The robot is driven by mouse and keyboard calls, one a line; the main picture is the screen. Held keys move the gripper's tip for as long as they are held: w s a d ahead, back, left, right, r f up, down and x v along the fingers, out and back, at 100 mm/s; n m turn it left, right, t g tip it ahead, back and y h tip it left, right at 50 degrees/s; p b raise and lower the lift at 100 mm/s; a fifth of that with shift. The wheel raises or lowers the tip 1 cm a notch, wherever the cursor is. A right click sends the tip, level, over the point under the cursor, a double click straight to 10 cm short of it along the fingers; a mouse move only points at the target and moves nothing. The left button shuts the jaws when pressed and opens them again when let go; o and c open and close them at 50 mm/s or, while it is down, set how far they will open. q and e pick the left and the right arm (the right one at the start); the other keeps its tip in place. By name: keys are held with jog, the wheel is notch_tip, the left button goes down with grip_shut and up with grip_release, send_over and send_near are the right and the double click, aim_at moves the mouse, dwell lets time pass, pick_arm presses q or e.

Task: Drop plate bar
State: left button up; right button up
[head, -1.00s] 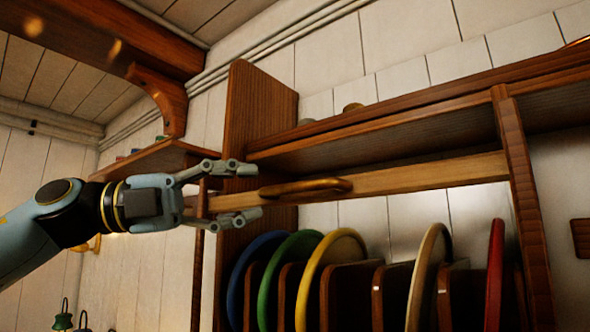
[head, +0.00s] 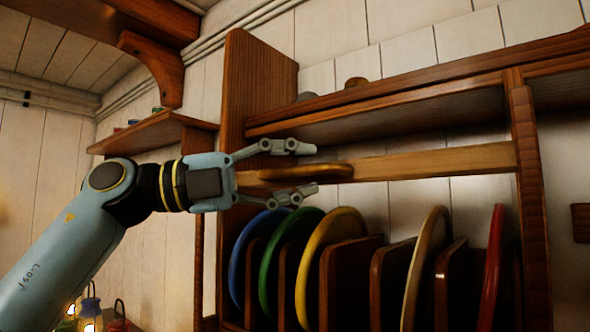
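A light wooden plate bar (head: 430,162) runs across the front of the plate rack, above the plates. My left gripper (head: 305,168) is open, with one finger above and one below the handle's left part. The fingertips reach about the middle of the handle; I cannot tell whether they touch it. The bar's left end is partly hidden behind the gripper. My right gripper is not in view.
Below the bar stand blue (head: 240,262), green (head: 275,272), yellow (head: 318,262), cream (head: 425,262) and red (head: 492,265) plates between wooden dividers. A side panel (head: 255,85) rises at the left. A shelf (head: 400,105) lies just above the bar.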

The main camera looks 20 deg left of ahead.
pick_arm(q)
grip_shut()
notch_tip(320, 180, down, 23)
jog(key=b, duration=1.1)
jog(key=shift+f, duration=0.25)
jog(key=shift+o, duration=0.3)
grip_release()
jog(key=shift+o, duration=0.5)
jog(key=shift+r, duration=0.2)
